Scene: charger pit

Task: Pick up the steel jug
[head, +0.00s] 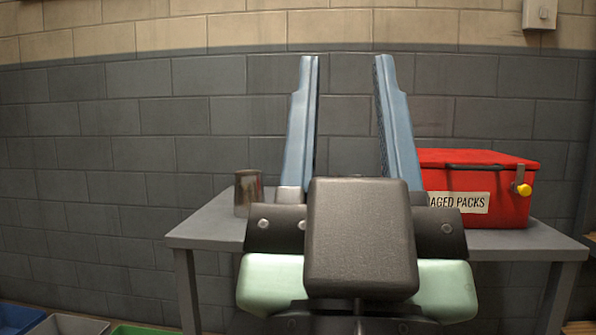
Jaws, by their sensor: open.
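The steel jug (248,193) stands upright on the left part of a grey table, in the head view. It is a small, brownish metallic cylinder, and no handle can be made out. My gripper (345,75) is in the middle of the view, with its two long blue-grey fingers pointing up and wide apart. It is open, with only the wall showing between the fingers. The jug is to the left of the left finger, beside the gripper and apart from it in the picture. The gripper body hides the middle of the table.
The grey table (207,228) stands in front of a block wall. A red box (487,178) labelled "AGED PACKS", partly hidden by my gripper, sits on its right part. Grey (68,325), blue and green bins are on the floor at lower left. The tabletop's left end is clear.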

